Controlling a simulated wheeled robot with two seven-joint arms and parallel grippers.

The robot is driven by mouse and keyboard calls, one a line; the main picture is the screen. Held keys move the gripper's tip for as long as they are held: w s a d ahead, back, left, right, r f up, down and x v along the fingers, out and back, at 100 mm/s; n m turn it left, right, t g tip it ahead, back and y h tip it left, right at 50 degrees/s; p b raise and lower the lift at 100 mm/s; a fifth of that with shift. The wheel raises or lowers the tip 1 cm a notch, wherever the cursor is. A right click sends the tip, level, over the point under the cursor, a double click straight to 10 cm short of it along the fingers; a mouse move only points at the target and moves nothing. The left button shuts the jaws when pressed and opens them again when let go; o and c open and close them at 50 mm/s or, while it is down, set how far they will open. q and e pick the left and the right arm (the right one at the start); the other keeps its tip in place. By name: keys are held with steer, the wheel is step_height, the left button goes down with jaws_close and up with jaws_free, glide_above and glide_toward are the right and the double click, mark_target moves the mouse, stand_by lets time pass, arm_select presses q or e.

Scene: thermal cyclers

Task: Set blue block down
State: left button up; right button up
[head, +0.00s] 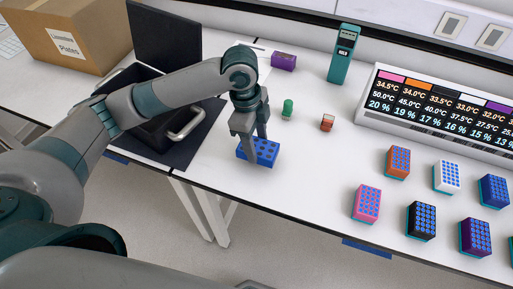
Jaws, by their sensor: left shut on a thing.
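The blue block (266,155) has dark holes in its top and is at the front part of the white table. My left gripper (251,143) points down and is shut on the blue block. The fingers cover part of the block's top. I cannot tell whether its underside touches the table. My right gripper is not in view.
A black open case (165,130) with a metal handle stands to the left on a dark mat. A purple box (284,61), green vial (287,109), small red-brown item (327,122) and teal device (343,54) stand behind. Several coloured blocks and a display panel (435,135) occupy the right.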

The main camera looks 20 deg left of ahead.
mark_target(256, 146)
arm_select(q)
step_height(256, 146, down, 3)
steer(key=shift+r+p, duration=0.15)
steer(key=shift+p, duration=0.35)
steer(key=shift+f, duration=0.2)
steer(key=o, duration=1.5)
steer(key=shift+f, duration=0.15)
steer(key=shift+a+r, duration=0.1)
steer(key=shift+r, duration=0.4)
steer(key=r+b, duration=0.1)
steer(key=r, duration=0.2)
steer(key=a+r+b, duration=0.1)
steer(key=r, duration=0.2)
steer(key=r+b, duration=0.1)
steer(key=r, duration=0.3)
steer(key=shift+a, duration=0.2)
steer(key=shift+a+r, duration=0.1)
steer(key=shift+r, duration=0.5)
